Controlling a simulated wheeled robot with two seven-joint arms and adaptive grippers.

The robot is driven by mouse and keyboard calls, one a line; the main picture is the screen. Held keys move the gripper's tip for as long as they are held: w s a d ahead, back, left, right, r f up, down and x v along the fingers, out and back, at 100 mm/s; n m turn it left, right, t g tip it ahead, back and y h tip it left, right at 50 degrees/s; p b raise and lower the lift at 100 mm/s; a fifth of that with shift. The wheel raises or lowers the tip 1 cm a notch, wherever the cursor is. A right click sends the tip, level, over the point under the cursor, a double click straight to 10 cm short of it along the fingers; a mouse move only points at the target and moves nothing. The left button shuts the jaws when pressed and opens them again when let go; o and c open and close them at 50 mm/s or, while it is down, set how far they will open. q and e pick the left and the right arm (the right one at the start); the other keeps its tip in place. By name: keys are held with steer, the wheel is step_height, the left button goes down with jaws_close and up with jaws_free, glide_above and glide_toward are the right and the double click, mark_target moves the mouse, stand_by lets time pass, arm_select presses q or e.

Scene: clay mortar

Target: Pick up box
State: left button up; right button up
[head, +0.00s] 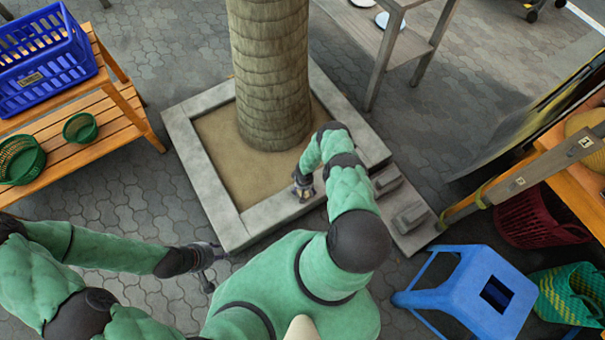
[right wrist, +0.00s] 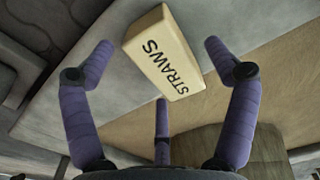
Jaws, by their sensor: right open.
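A cream box (right wrist: 163,58) marked "STRAWS" lies on the grey stone rim of the planter in the right wrist view. My right gripper (right wrist: 159,45) is open, its purple fingers spread around the near part of the box, with visible gaps at the sides. In the head view my right gripper (head: 304,188) is over the planter's front rim, and the box (head: 306,195) is mostly hidden by it. My left gripper (head: 208,268) is low over the paving, left of the planter corner; its fingers are too small to read.
The planter (head: 235,225) holds sand and a palm trunk (head: 270,70). Grey blocks (head: 388,179) sit right of my right arm. A blue stool (head: 480,290) and red basket (head: 540,215) stand at right. A wooden bench (head: 110,115) with baskets is at left.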

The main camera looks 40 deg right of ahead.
steer(key=c, duration=1.3)
steer(key=shift+o, duration=0.2)
steer(key=shift+r, duration=0.15)
